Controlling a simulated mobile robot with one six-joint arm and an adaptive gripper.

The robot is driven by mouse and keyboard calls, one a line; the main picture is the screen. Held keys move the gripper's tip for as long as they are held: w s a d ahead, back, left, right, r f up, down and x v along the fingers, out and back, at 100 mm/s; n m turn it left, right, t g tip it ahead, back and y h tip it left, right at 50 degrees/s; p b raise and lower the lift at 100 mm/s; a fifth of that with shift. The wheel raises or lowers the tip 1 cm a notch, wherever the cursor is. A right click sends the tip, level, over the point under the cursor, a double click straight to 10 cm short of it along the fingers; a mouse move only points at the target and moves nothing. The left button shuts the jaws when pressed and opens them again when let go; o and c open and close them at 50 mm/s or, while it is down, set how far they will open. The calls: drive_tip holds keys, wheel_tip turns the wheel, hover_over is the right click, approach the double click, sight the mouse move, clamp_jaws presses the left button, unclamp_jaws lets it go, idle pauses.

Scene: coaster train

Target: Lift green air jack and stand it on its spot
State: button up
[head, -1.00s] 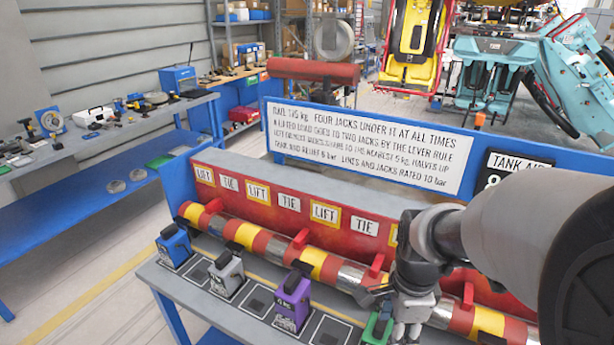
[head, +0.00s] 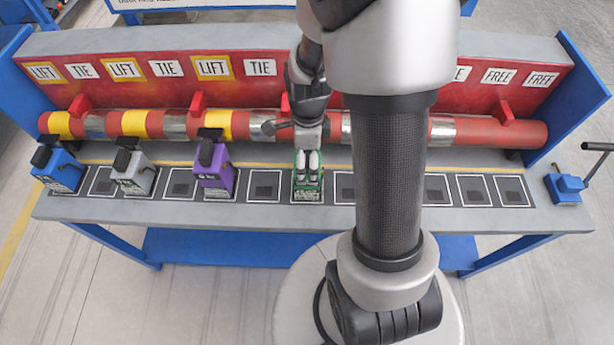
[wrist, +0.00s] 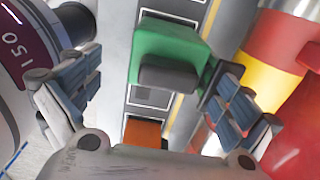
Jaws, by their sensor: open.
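The green air jack (head: 308,191) stands on the grey bench in the row of spots, right of the purple jack. In the wrist view the green jack (wrist: 171,45) shows its green body and dark top pad between my fingers. My gripper (head: 309,168) is directly over it in the head view, hiding its upper part. In the wrist view my gripper (wrist: 157,82) is open, one finger on each side of the jack. The left finger is clear of it; the right is close, and I cannot tell if it touches.
Blue (head: 62,172), grey (head: 134,174) and purple (head: 214,168) jacks stand to the left. Empty dark-square spots (head: 264,187) lie along the bench. A red-yellow-silver rail (head: 180,124) runs behind. An orange object (wrist: 142,131) is near my gripper. A blue hand-lever device (head: 566,187) is at right.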

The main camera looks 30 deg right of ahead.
sight(299, 193)
drive_tip(key=f+b, duration=0.1)
drive_tip(key=f, duration=0.3)
drive_tip(key=f+b, duration=0.1)
drive_tip(key=f, duration=0.1)
drive_tip(key=shift+w+d+f+b, duration=0.15)
drive_tip(key=shift+w+f+b, duration=0.1)
drive_tip(key=shift+w+b, duration=0.15)
drive_tip(key=shift+r, duration=0.1)
drive_tip(key=shift+c, duration=0.5)
drive_tip(key=c, duration=2)
